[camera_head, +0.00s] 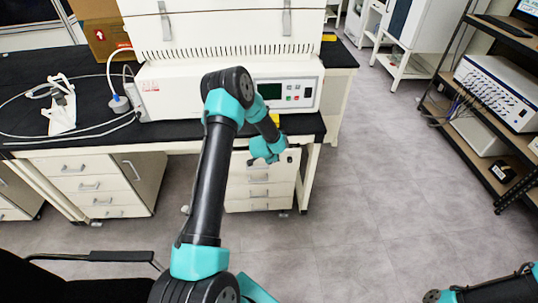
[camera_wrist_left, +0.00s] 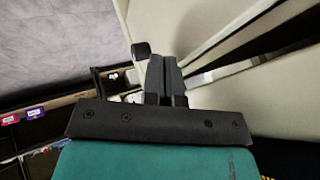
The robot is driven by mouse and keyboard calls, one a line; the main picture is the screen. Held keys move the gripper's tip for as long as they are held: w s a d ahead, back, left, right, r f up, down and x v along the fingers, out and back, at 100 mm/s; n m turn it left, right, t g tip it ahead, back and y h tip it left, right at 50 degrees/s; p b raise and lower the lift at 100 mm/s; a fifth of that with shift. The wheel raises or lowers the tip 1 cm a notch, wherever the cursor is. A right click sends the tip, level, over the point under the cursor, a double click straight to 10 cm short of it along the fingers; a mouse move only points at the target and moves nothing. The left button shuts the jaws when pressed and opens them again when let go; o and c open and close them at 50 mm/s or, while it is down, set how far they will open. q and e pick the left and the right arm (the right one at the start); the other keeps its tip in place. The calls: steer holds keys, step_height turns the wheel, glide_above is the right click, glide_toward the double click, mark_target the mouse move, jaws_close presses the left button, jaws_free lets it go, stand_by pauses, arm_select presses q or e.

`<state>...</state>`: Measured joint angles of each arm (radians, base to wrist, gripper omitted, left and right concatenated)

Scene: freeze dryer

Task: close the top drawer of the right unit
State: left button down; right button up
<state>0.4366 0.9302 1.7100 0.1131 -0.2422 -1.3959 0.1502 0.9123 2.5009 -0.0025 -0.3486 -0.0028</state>
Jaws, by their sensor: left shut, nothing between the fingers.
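The right unit (camera_head: 262,191) is a pale drawer cabinet under the right end of the black bench. My left arm reaches down in front of it and hides much of its top drawer, so I cannot tell in the head view how far that drawer stands out. My left gripper (camera_head: 268,158) is at the height of its upper part, its fingertips hard to make out. In the left wrist view its two dark fingers (camera_wrist_left: 163,75) are together and empty, close beside pale panels (camera_wrist_left: 225,40) with a dark gap between them. My right gripper is not in view.
A white machine (camera_head: 180,85) with a control panel stands on the black bench (camera_head: 60,110). A left drawer unit (camera_head: 100,186) is under the bench. A black armrest (camera_head: 90,256) is at lower left. A shelf rack (camera_head: 480,125) stands at right. The grey floor between is clear.

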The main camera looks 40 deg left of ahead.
arm_select(q)
steer(key=s+d+f+v, duration=0.1)
steer(key=v, duration=1)
steer(key=shift+d, duration=0.25)
